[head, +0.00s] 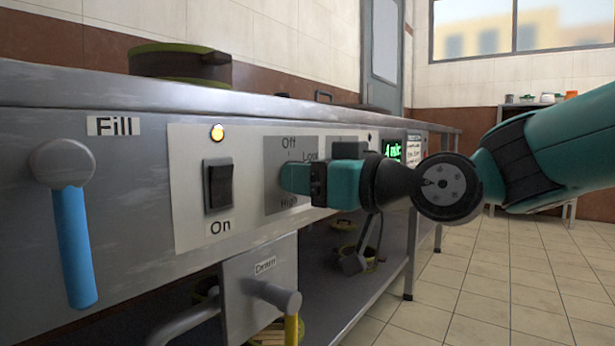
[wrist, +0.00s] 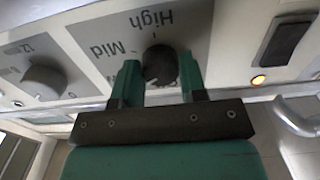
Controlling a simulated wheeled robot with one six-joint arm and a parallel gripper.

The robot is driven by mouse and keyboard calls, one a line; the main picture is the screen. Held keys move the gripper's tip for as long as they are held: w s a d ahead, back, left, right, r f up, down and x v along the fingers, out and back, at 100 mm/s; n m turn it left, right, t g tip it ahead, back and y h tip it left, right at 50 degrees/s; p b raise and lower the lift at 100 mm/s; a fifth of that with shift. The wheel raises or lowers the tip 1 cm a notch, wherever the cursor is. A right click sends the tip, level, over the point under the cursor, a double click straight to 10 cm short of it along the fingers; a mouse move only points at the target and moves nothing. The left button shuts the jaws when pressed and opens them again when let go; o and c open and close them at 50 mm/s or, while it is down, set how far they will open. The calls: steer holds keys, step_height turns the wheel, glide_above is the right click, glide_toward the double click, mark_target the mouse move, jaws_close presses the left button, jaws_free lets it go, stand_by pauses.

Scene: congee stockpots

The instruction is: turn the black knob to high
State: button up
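The black knob (wrist: 159,65) is on a grey dial plate (wrist: 100,25) on the front panel. In the wrist view it sits between the two fingers of my gripper (wrist: 159,75), one on each side. The fingers are apart, and a narrow gap seems to show beside the knob. The labels High and Mid show upside down there. I cannot make out where the knob's pointer is. In the head view my gripper (head: 296,180) reaches the dial plate (head: 280,150) from the right and hides the knob; Off, Low and High show around it.
Left of the dial are a black rocker switch (head: 218,186), a lit amber lamp (head: 217,133) and a blue-handled Fill lever (head: 73,235). A Drain box (head: 262,290) juts out below. Another knob (wrist: 43,82) shows in the wrist view. Floor at right is clear.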

steer(key=shift+c, duration=1)
steer(key=shift+m+p, duration=0.3)
steer(key=m+p, duration=1.8)
steer(key=m, duration=0.5)
steer(key=shift+r, duration=0.2)
steer(key=shift+m, duration=0.3)
steer(key=o, duration=0.9)
